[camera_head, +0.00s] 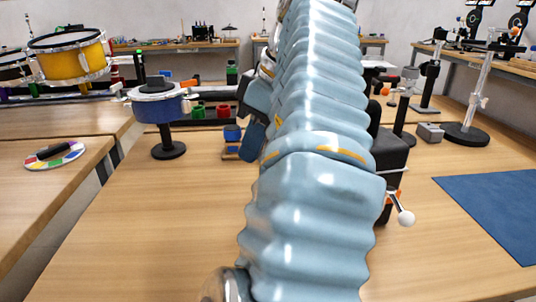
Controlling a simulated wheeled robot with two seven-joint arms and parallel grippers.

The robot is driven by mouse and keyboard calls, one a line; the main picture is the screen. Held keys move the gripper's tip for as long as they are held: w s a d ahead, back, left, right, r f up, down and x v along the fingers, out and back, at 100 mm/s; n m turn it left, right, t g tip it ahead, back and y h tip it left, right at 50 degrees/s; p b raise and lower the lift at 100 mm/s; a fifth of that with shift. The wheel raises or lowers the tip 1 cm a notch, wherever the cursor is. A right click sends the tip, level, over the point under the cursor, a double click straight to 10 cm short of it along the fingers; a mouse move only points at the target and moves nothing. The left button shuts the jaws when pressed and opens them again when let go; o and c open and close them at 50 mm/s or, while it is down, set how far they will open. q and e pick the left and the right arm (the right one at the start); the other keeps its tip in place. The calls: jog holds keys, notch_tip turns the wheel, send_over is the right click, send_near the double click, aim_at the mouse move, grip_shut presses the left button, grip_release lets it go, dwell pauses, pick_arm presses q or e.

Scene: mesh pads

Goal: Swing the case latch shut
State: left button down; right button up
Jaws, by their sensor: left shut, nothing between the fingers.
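A dark case (393,155) stands on the table right of centre, mostly hidden behind my light-blue ribbed arm. At its lower right side a small latch lever with an orange part and a white ball end (405,217) sticks out downwards. How far the latch stands from its closed position cannot be told. My left gripper (251,150) shows partly at the left edge of the arm, dark blue-grey and pointing down, shut and empty. It is well left of the latch, apart from it. My right gripper is not in view.
A blue drum-like pot (158,106) on a black stand is at the left. A blue mat (500,205) lies at the right. Black-based stands (466,136) and a small grey box (430,132) stand behind the case. The table's left front is clear.

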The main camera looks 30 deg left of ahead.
pick_arm(q)
jog(key=shift+d, duration=0.15)
jog(key=shift+s+d, duration=0.2)
jog(key=shift+d, duration=0.95)
jog(key=shift+w+d+p, duration=0.25)
jog(key=shift+d+p, duration=0.2)
jog(key=shift+d, duration=0.55)
jog(key=shift+a, duration=0.65)
